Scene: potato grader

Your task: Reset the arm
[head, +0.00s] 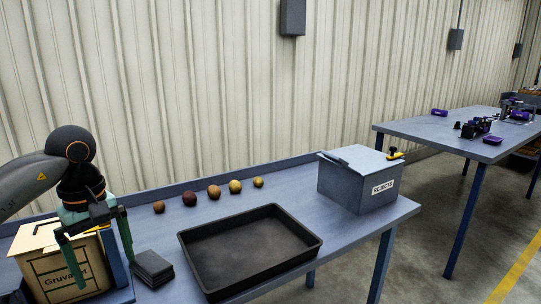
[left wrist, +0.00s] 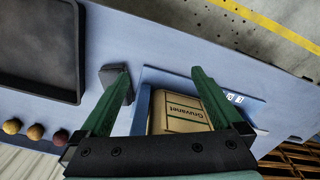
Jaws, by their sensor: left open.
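My left gripper (head: 104,268) has green fingers spread apart at the lower left of the head view, with nothing between them. It hangs over a tan carton marked "Gruvanet" (head: 60,271), which stands at the left end of the blue-grey table (head: 340,256). The left wrist view shows the open fingers (left wrist: 161,74) with the carton (left wrist: 180,112) beyond and between them, inside a blue frame. I cannot tell whether the fingers touch it. My right gripper is not in view.
Several potatoes (head: 214,191) lie in a row near the wall. A black tray (head: 250,287) lies in front of them, empty. A dark folded stack (head: 152,267) sits beside the carton. A lidded grey box (head: 345,190) stands at the right end. Another table (head: 435,131) stands farther right.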

